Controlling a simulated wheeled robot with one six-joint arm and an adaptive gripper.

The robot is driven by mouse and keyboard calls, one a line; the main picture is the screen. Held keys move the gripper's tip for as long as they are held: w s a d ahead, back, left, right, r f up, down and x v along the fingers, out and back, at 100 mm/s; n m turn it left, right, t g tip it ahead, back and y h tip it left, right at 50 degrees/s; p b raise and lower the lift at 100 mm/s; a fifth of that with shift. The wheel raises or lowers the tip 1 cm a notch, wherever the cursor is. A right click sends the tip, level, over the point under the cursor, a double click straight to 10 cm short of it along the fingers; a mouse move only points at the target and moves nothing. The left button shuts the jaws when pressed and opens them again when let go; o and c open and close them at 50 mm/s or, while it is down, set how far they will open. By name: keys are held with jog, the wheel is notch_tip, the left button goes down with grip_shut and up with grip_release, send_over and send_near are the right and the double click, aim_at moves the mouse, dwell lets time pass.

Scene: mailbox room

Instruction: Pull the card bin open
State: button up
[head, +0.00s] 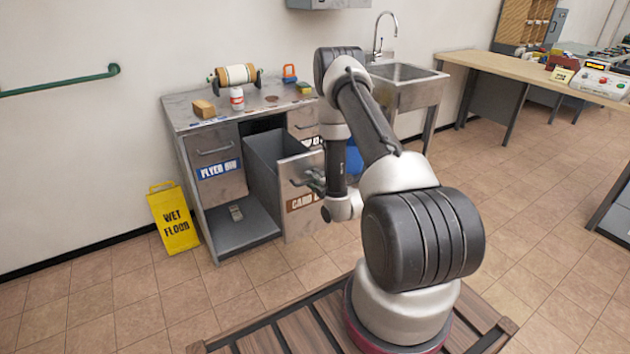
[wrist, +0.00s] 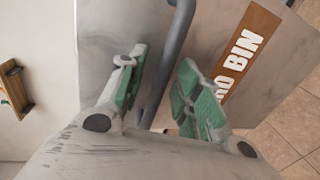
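The card bin (head: 301,211) is a grey metal drawer with a brown label, and it stands pulled out of the counter with its open top showing. Its front also fills much of the wrist view (wrist: 225,30), with part of the label readable. My gripper (head: 313,181) is at the bin's front, by its handle. In the wrist view, the green-padded fingers of my gripper (wrist: 165,62) are apart, with the grey bar handle (wrist: 176,42) running between them. Gaps show beside the bar, so the fingers do not look closed on it. My arm hides the bin's right edge.
The flyer bin (head: 214,150) is shut at the counter's left. A yellow wet floor sign (head: 173,218) stands on the floor left of the counter. A roller (head: 236,75), a bottle (head: 237,98) and a brown block (head: 204,108) stand on the counter.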

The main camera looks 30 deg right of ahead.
jog(key=v, duration=1.2)
dwell(0.3)
